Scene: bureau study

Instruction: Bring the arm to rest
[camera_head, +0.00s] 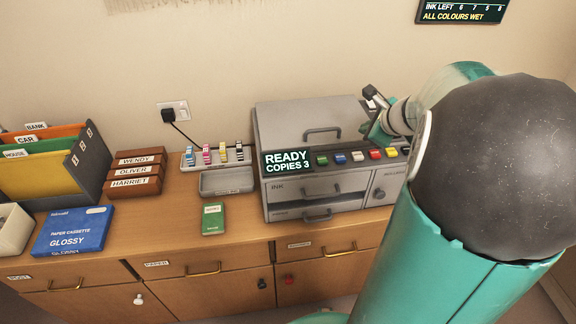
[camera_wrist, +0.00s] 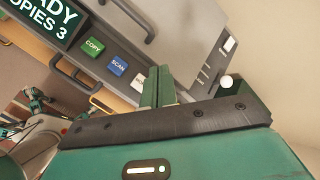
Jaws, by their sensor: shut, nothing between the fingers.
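My arm reaches across the right side of the head view, and its large teal and black links hide much of that side. My gripper (camera_head: 378,128) is by the right part of the grey copier (camera_head: 300,120), close to its button row. In the wrist view the two green fingers (camera_wrist: 160,84) are shut together, with nothing between them. They point toward the copier's panel, beside the blue SCAN button (camera_wrist: 117,67) and the green COPY button (camera_wrist: 94,46). I cannot tell whether they touch the copier. The display reads READY, COPIES 3.
A grey tray (camera_head: 226,181) and a green box (camera_head: 213,219) stand left of the copier. Further left are ink cartridges, labelled wooden boxes (camera_head: 134,174), a blue paper cassette (camera_head: 72,231) and a file holder (camera_head: 88,165). Bare desktop (camera_head: 160,222) shows between them. A wall screen (camera_head: 461,10) hangs above.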

